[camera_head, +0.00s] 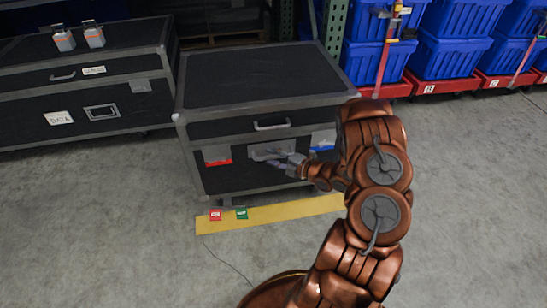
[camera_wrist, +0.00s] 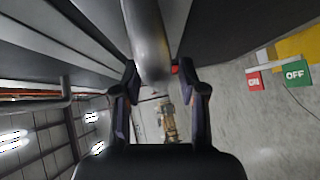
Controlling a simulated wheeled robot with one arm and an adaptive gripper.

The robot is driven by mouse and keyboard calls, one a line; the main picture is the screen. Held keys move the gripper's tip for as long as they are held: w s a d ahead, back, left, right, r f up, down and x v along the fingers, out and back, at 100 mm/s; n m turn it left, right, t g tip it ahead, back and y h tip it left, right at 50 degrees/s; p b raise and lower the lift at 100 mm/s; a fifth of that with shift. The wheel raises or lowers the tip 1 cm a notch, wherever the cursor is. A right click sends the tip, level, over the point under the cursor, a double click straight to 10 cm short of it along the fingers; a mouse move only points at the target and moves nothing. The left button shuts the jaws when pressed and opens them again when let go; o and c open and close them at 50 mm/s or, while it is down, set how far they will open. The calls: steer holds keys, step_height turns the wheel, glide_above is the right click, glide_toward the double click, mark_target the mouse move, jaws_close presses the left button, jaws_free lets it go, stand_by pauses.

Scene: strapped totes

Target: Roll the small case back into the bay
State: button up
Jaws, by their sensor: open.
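The small case (camera_head: 265,75), black with grey metal edges, stands upright on the floor in the middle of the head view. A pull handle (camera_head: 272,125) is on its upper front, with a plate with a handle (camera_head: 262,151) below. My gripper (camera_head: 287,161) is at that lower plate. In the wrist view my gripper (camera_wrist: 160,78) is open, and a grey metal bar (camera_wrist: 148,40) runs up between its fingers. I cannot tell whether the fingers touch the bar. My arm hides part of the case's right front.
A larger black case marked DATA (camera_head: 100,117) stands left, close beside, with two small devices (camera_head: 79,37) on top. Blue totes (camera_head: 445,55) on red dollies stand right. A yellow floor strip (camera_head: 290,210) with red (camera_head: 215,215) and green OFF (camera_head: 241,213) cards lies in front.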

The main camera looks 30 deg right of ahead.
jaws_close()
stand_by(0.7)
